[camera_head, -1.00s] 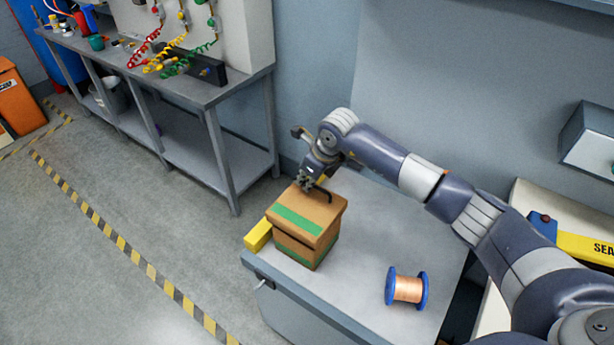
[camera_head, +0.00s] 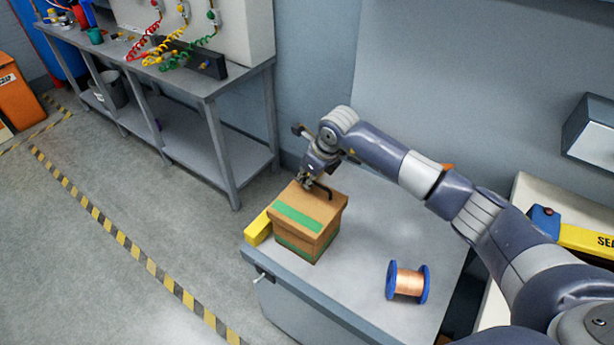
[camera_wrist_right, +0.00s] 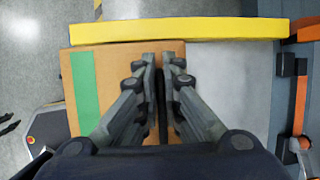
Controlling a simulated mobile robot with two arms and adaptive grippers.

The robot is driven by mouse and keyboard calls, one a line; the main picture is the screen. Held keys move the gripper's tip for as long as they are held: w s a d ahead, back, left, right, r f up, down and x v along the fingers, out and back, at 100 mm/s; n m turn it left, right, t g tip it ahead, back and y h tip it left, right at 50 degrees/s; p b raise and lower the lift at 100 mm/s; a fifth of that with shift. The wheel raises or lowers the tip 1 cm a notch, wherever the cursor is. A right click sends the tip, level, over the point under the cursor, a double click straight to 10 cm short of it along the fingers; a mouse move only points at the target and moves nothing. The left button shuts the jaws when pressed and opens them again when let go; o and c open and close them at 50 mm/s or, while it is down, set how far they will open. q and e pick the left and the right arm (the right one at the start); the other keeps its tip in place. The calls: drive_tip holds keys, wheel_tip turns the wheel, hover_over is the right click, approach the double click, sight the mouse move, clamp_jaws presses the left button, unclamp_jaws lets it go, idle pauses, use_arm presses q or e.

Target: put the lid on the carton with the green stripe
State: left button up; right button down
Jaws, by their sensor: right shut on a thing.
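The brown cardboard carton (camera_head: 317,249) with a green stripe low on its side stands near the left edge of the grey cabinet top (camera_head: 362,235). The brown lid (camera_head: 321,208), with a green stripe across it, lies over the carton's top and looks level. No clear gap shows between them from here. My right gripper (camera_head: 313,187) is over the lid's far part, shut on its thin dark handle. In the right wrist view, the lid (camera_wrist_right: 110,65) is under my fingers (camera_wrist_right: 160,85), with the dark handle between them. My left gripper is not in view.
A yellow block (camera_head: 258,229) lies against the carton's left side. A spool of copper wire (camera_head: 408,282) with blue flanges stands at the cabinet's front right. The cabinet top between them is clear. A workbench (camera_head: 205,90) stands at the back left.

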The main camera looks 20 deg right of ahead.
drive_tip(key=shift+f+b, duration=0.2)
drive_tip(key=shift+b, duration=0.1)
idle(0.9)
drive_tip(key=shift+f, duration=0.2)
drive_tip(key=shift+f+b, duration=0.5)
drive_tip(key=shift+b, duration=0.15)
drive_tip(key=shift+f+b, duration=0.3)
drive_tip(key=shift+f+b, duration=0.55)
drive_tip(key=shift+f, duration=0.05)
drive_tip(key=c, duration=1.7)
unclamp_jaws()
